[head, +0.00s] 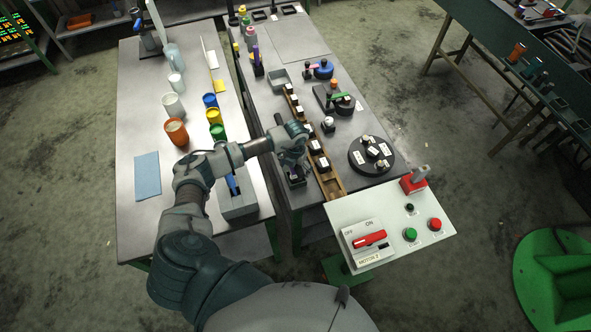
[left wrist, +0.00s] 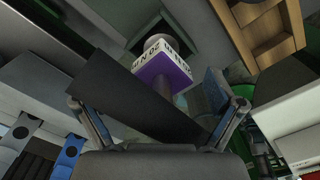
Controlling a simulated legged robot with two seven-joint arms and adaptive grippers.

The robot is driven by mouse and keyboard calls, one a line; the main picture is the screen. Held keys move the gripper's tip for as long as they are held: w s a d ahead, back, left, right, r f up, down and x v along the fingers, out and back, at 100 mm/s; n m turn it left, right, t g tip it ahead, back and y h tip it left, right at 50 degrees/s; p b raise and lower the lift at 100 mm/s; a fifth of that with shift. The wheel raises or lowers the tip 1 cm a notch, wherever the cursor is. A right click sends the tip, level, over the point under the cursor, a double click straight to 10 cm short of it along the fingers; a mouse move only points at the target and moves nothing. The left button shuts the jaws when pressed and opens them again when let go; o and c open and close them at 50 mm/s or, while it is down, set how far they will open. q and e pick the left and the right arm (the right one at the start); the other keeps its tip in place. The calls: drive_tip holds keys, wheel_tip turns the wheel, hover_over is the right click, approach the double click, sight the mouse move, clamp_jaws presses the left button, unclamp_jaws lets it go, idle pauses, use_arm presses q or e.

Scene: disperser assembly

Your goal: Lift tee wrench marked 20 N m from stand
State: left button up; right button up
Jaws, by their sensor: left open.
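In the left wrist view a block with a purple face and white sides (left wrist: 160,68) lettered upside down, seemingly "20 N", sits on a round grey shaft; I take it for the tee wrench. A wide dark bar (left wrist: 130,95) crosses just in front of it and hides part of the shaft. My left gripper (left wrist: 158,108) is open, its fingers apart on either side of the bar and shaft, with no grip seen. In the head view my left gripper (head: 291,156) is low over the right bench, above a small dark stand (head: 296,182); the arm hides most of the wrench. My right gripper is not in view.
A long wooden rack (head: 333,184) with labelled blocks stands right beside the gripper. A round black holder (head: 371,156) is farther right. A control panel (head: 389,226) is at the near edge. A grey box (head: 238,196) lies left, under the forearm.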

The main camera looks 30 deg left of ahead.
use_arm(q)
drive_tip(key=shift+r, duration=0.1)
drive_tip(key=c, duration=1.6)
